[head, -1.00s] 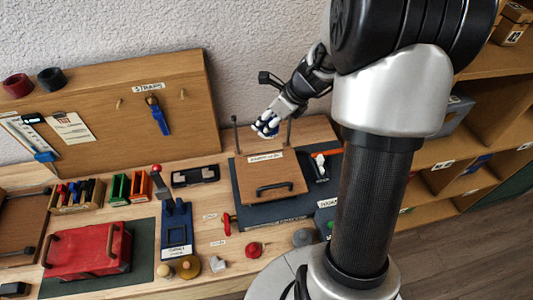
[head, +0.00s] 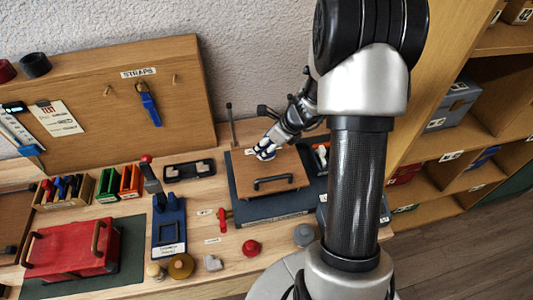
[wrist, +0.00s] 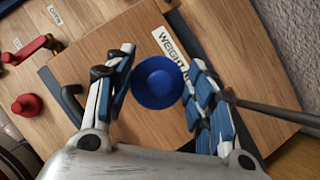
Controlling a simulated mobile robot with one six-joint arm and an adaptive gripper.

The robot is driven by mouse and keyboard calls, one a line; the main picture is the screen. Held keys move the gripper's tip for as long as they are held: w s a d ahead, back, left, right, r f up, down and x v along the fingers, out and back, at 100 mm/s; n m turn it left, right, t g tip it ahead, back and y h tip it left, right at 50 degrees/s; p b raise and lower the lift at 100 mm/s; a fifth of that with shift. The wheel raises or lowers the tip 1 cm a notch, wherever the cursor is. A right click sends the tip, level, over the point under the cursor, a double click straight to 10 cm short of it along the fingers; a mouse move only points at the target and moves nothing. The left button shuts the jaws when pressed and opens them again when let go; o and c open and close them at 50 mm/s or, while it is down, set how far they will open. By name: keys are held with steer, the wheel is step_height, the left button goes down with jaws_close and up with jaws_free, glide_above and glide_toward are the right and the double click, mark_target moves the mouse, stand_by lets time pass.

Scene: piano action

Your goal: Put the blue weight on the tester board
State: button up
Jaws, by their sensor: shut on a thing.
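The blue weight (wrist: 157,83) is round with a raised knob, and sits between my gripper's fingers in the wrist view. My gripper (head: 265,153) is shut on it. In the head view they are over the far left part of a brown wooden board (head: 285,165), which I take as the tester board. It has a dark handle and a label that reads "WEIGHT" in part. The board also shows beneath the weight in the wrist view (wrist: 130,30). I cannot tell whether the weight touches the board. In the head view the weight is mostly hidden by my fingers.
A thin upright post (head: 230,125) stands behind the board, and a dark base (head: 255,208) lies under it. A red knob (head: 251,247) and a grey weight (head: 304,235) lie in front. A blue stand (head: 169,225) is at the left.

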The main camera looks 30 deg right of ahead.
steer(key=shift+f+b, duration=0.6)
steer(key=shift+f, duration=1.05)
steer(key=shift+f, duration=0.1)
steer(key=o, duration=1.6)
steer(key=shift+f, duration=0.1)
steer(key=shift+c, duration=0.2)
steer(key=p+v, duration=0.5)
steer(key=v, duration=0.7)
steer(key=s+a+r+n, duration=0.1)
steer(key=a+r+n, duration=0.5)
steer(key=a+r, duration=0.1)
steer(key=s+a+r+n+g+h, duration=0.1)
steer(key=s+a+r+n, duration=0.95)
steer(key=n, duration=0.45)
steer(key=s+r+n+h, duration=0.1)
steer(key=s+n+h, duration=0.1)
steer(key=s+n, duration=0.7)
steer(key=shift+d+r, duration=0.15)
steer(key=shift+r, duration=0.1)
